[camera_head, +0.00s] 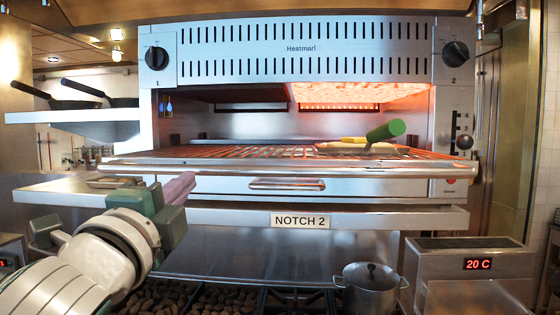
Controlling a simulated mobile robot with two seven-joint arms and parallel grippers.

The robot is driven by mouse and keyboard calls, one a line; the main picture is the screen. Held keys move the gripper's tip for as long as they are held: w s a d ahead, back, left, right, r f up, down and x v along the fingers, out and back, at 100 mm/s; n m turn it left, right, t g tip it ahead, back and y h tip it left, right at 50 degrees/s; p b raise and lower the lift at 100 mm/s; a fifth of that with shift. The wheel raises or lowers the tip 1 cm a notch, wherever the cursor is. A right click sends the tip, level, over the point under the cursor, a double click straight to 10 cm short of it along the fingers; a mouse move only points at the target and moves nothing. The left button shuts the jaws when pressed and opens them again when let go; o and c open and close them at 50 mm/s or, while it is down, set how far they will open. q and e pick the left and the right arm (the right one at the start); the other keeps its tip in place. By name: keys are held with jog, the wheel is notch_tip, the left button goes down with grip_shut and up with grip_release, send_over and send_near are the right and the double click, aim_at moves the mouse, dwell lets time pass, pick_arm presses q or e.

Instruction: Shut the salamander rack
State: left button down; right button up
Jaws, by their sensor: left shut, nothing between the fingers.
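The salamander (305,48) is a steel grill with a red-glowing element at the right of its opening. Its wire rack (240,152) sticks out towards me, its steel front bar (290,167) spanning the unit's width. A yellow item on a pale slab and a green-handled tool (385,131) lie on the rack at the right. My left gripper (181,186) is shut and empty, just below the left part of the front bar; I cannot tell whether it touches. My right gripper is not in view.
A drawer-like front with a handle (287,184) sits under the rack, above a "NOTCH 2" plate (300,221). A lidded pot (370,289) and a box reading 20 C (470,270) stand below right. Black-handled pans (83,95) rest on a left shelf.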

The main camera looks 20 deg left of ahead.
pick_arm(q)
jog(key=shift+x, duration=0.95)
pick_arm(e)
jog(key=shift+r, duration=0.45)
